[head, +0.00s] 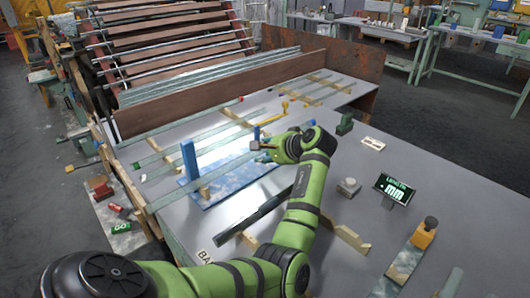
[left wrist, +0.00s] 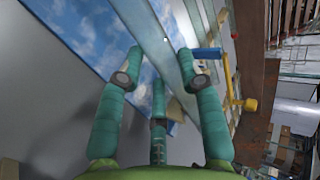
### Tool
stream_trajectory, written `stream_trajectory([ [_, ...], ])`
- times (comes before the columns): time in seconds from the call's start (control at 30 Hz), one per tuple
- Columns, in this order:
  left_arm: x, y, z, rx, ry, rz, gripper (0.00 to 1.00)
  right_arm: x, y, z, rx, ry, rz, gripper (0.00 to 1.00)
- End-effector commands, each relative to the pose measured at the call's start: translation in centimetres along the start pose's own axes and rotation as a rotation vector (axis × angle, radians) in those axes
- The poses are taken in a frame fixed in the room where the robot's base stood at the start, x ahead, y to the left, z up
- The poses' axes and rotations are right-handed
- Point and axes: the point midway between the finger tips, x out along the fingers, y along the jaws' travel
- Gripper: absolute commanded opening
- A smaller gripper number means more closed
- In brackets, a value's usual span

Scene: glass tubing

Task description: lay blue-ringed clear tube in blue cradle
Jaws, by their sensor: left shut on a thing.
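The blue cradle shows in the head view as an upright blue post (head: 189,160) at the left and a shorter one (head: 257,134) near my gripper, at a blue-and-white mat (head: 228,180). My left gripper (head: 262,146) is beside the shorter post, low over the table. In the left wrist view a long clear tube (left wrist: 158,38) runs slantwise between the fingers of my left gripper (left wrist: 158,82), which is shut on it. No blue ring shows clearly on it. A blue post (left wrist: 207,53) is just right of the fingers. My right gripper is out of view.
Several clear tubes lie on wooden strips (head: 236,118) behind the cradle. A yellow piece (head: 285,107) stands near the gripper. A dark bar (head: 255,216), a length display (head: 394,188) and a grey knob (head: 349,187) are nearer. Table between mat and display is partly clear.

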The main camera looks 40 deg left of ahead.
Motion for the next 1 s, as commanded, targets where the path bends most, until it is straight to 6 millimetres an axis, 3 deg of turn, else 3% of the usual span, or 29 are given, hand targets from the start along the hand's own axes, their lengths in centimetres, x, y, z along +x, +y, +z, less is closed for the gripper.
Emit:
stream_trajectory([
  [0.3, 0.3, 0.5, 0.0, 0.001, -0.001, -0.001, 0.02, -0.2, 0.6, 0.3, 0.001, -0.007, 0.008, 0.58],
  [0.33, 0.3, 0.6, 0.0, 0.001, 0.000, 0.000, 0.45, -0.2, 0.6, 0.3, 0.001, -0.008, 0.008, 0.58],
  [0.37, 0.3, 0.6, 0.0, 0.001, 0.000, 0.000, 0.57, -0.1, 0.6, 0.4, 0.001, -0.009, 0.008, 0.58],
  [0.4, 0.3, 0.6, 0.0, 0.000, 0.000, 0.000, 0.60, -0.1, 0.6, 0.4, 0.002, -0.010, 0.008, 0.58],
  [0.83, -0.2, -0.1, 0.0, -0.002, 0.002, 0.000, 0.60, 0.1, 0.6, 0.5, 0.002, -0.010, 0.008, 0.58],
  [1.0, -3.4, 0.0, -0.1, -0.001, 0.004, 0.001, 0.60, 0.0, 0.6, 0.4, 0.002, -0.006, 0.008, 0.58],
])
